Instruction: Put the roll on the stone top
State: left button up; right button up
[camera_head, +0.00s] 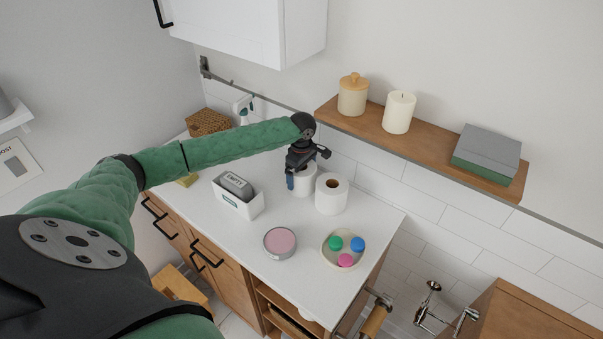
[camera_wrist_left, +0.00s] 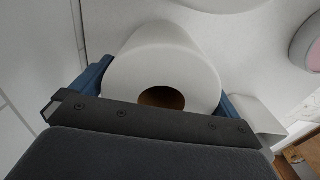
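A white roll (camera_head: 304,183) stands upright near the back of the white counter top (camera_head: 250,294). My left gripper (camera_head: 303,170) is over it, with its blue fingers on either side. In the left wrist view the same roll (camera_wrist_left: 185,62) lies between the fingers, its brown core facing the camera. Both fingers lie flush against its sides, so the gripper (camera_wrist_left: 163,95) looks shut on it. A second white roll (camera_head: 331,194) stands just to the right. My right gripper is not in view.
On the counter are a white bin (camera_head: 240,206) with a grey item, a pink-topped tin (camera_head: 280,243) and a dish (camera_head: 343,262) of coloured discs. A wooden shelf (camera_head: 430,150) holds a jar (camera_head: 352,98), a candle (camera_head: 399,112) and boxes (camera_head: 486,154).

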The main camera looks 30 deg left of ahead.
pick_arm(q)
jog(key=shift+r, duration=0.15)
notch_tip(320, 180, up, 2)
jog(key=shift+r+p, duration=0.2)
jog(key=shift+p, duration=1.05)
notch_tip(320, 180, up, 10)
jog(key=p, duration=0.1)
jog(key=shift+f, duration=0.15)
